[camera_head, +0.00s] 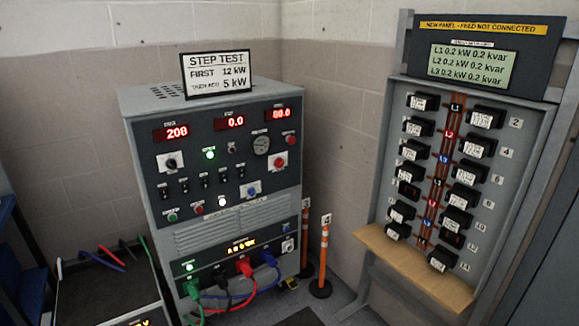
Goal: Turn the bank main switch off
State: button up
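The grey load bank cabinet (137,130) stands left of centre with a dark control panel. Its red displays (177,133) read 208, 0.0 and what looks like 80.0. A black rotary knob on a pale plate (171,162) sits at the panel's left. A red rotary knob on a pale plate (281,161) sits at the right. Labels are too small to read, so I cannot tell which control is the bank main switch or its position. A green lamp (210,155) and a white lamp (222,201) are lit. My gripper is not in view.
Green, black, red and blue plugs with cables (244,268) fill the cabinet's lower front. Orange posts (323,262) stand to its right. A breaker panel (520,150) with a wooden ledge (415,268) stands at right. A cart with cables (105,285) is at lower left.

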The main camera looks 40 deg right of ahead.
aim_at(280, 162)
jog(key=u, duration=0.1)
jog(key=i, duration=0.95)
jog(key=z, duration=0.05)
